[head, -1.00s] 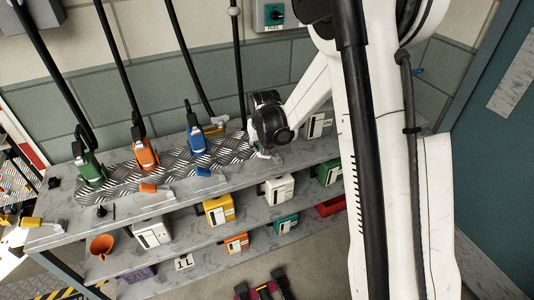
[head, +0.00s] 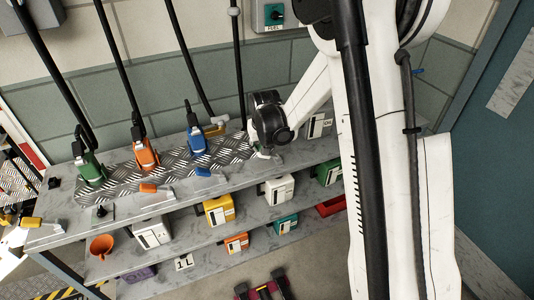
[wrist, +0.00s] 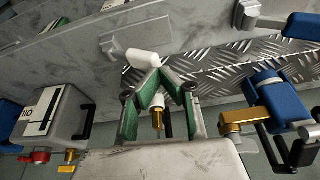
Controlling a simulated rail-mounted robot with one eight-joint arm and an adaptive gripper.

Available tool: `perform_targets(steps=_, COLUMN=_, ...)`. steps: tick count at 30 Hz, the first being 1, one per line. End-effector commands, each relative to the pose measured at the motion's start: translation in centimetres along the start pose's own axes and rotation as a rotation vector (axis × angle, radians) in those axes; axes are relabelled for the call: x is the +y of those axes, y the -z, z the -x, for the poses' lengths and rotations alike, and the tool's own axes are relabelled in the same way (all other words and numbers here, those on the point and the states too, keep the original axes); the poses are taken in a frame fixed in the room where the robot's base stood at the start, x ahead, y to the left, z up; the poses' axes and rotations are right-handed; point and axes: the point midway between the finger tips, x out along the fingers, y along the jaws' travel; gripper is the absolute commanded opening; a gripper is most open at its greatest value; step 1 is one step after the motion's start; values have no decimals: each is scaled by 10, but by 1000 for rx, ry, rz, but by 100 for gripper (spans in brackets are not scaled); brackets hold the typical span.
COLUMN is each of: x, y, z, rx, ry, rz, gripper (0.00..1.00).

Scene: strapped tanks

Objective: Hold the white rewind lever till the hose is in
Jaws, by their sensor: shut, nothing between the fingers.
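The white rewind lever (wrist: 143,57) shows in the wrist view just beyond my fingertips, at the edge of the ribbed metal plate. My gripper (wrist: 154,74) is shut, its green-lined fingers meeting in a point close to the lever's white end; I cannot tell whether they touch it. A brass-tipped part (wrist: 157,118) shows behind the fingers, mostly hidden. In the head view my gripper (head: 263,153) is low over the bench at the plate's right end, largely hidden by my wrist. Black hoses (head: 118,60) hang down to the bench; which one the task means is unclear.
Green (head: 90,168), orange (head: 146,154) and blue (head: 197,143) nozzles stand on the plate. A blue lever (head: 203,172) and an orange lever (head: 148,188) lie in front. Labelled boxes fill the shelves below. A white labelled container (wrist: 45,112) is close by my gripper.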

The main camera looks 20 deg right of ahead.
Motion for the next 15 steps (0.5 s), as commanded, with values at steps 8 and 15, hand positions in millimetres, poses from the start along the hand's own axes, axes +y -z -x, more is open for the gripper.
perform_targets(steps=8, x=0, y=0, z=-9, rx=0, ry=0, rz=0, gripper=0)
perform_targets(steps=15, x=0, y=0, z=-17, rx=0, ry=0, rz=0, gripper=0)
